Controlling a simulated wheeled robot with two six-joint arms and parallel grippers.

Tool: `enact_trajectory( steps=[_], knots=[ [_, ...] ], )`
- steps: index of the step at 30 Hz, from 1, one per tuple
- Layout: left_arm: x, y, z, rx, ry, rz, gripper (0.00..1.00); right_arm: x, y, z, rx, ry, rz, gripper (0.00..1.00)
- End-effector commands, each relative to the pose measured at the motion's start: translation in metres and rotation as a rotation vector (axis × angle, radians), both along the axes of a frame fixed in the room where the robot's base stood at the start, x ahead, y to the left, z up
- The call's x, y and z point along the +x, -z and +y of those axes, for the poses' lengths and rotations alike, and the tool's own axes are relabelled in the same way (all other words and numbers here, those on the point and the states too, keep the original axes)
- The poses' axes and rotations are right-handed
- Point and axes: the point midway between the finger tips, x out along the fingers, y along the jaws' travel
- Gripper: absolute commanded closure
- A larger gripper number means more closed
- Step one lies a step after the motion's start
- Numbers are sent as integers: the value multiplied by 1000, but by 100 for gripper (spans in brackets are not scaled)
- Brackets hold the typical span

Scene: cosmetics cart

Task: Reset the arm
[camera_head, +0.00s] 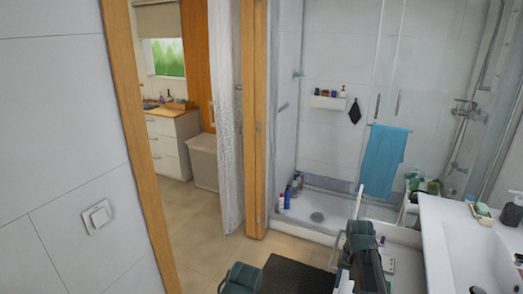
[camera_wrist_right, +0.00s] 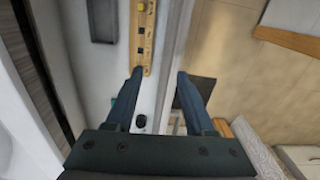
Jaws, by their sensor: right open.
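My right gripper (camera_wrist_right: 158,80) shows in the right wrist view with its two dark fingers spread apart. Nothing is between them. Its fingertips point up the picture towards a wooden strip with small dark and yellow items. In the head view, dark parts of my right arm (camera_head: 362,248) stand at the lower middle, left of the washbasin. Dark parts of my left arm (camera_head: 241,279) show at the bottom edge. The left gripper itself is not in view.
A white washbasin (camera_head: 445,235) is at the right. Behind are a shower tray (camera_head: 335,218) with bottles and a blue towel (camera_head: 384,160) on a bar. An open doorway with a white curtain (camera_head: 226,110) is left of centre. Tiled floor (camera_head: 205,245) there is clear.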

Motion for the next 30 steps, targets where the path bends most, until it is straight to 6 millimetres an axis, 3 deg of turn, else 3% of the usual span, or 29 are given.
enact_trajectory(
  steps=[7,14,24,30],
  knots=[
    [0,0,0,0,0,0,0,-14,0,34,-10,-91,8,46],
    [0,0,0,0,0,0,0,-40,0,83,-27,-234,21,46],
    [0,0,0,0,0,0,0,-107,0,169,-65,-545,48,46],
    [0,0,0,0,0,0,0,-149,0,205,-89,-722,61,46]
  ],
)
